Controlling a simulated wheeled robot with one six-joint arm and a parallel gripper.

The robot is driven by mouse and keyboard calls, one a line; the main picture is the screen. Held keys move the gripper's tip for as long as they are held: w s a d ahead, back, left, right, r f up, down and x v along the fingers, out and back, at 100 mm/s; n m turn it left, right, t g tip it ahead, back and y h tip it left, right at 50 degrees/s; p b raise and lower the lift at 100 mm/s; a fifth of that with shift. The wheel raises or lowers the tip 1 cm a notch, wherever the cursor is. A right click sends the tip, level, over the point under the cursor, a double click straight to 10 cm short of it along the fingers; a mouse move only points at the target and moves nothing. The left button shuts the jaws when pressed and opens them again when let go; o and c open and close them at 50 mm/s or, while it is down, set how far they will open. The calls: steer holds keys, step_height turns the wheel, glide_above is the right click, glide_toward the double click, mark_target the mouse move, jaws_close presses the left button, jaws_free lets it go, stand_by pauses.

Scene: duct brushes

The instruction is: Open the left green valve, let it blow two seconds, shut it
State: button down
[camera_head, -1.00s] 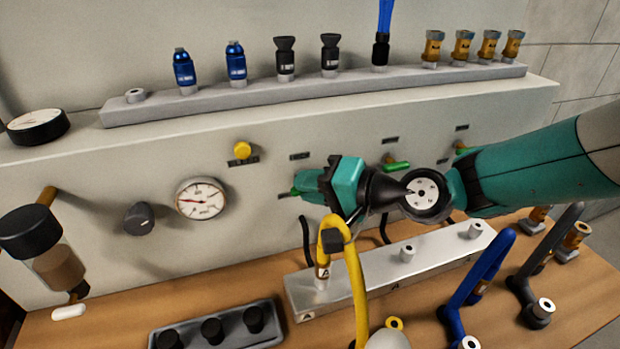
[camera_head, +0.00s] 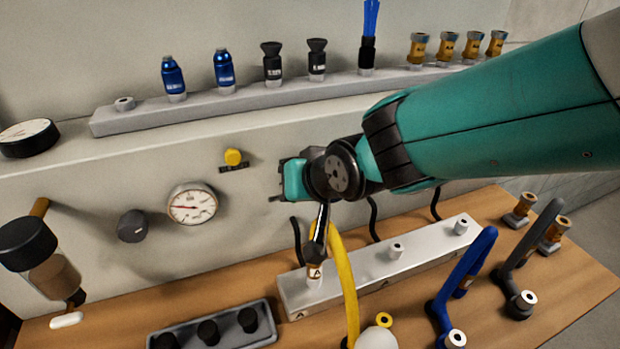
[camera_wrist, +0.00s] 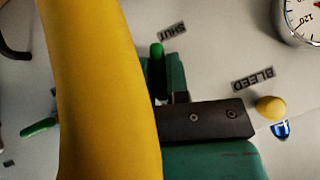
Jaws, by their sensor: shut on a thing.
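My gripper (camera_head: 284,188) is at the panel front, at the left green valve, which it hides in the head view. In the wrist view my gripper (camera_wrist: 168,88) has its teal and black jaws shut on the green lever (camera_wrist: 157,62) of that valve. The lever stands upright in that picture, near the SHUT plate (camera_wrist: 172,32) and crosswise to another green lever (camera_wrist: 38,128). In the head view the other green valves are hidden behind my arm.
A yellow hose (camera_head: 346,285) rises close below my gripper and crosses the wrist view (camera_wrist: 100,90). A yellow BLEED knob (camera_head: 233,157) and a gauge (camera_head: 192,204) are to the left. A metal rail (camera_head: 345,287) and a blue hook-shaped handle (camera_head: 466,275) stand on the bench.

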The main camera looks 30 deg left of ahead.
steer(key=shift+f+n+t+h, duration=0.15)
steer(key=shift+n+t+h, duration=0.4)
steer(key=shift+t, duration=0.25)
steer(key=shift+d, duration=0.1)
steer(key=c, duration=1.1)
jaws_free()
steer(key=shift+c, duration=0.2)
steer(key=b+v, duration=0.3)
steer(key=v, duration=1.4)
steer(key=shift+s+r, duration=0.2)
steer(key=shift+r, duration=0.05)
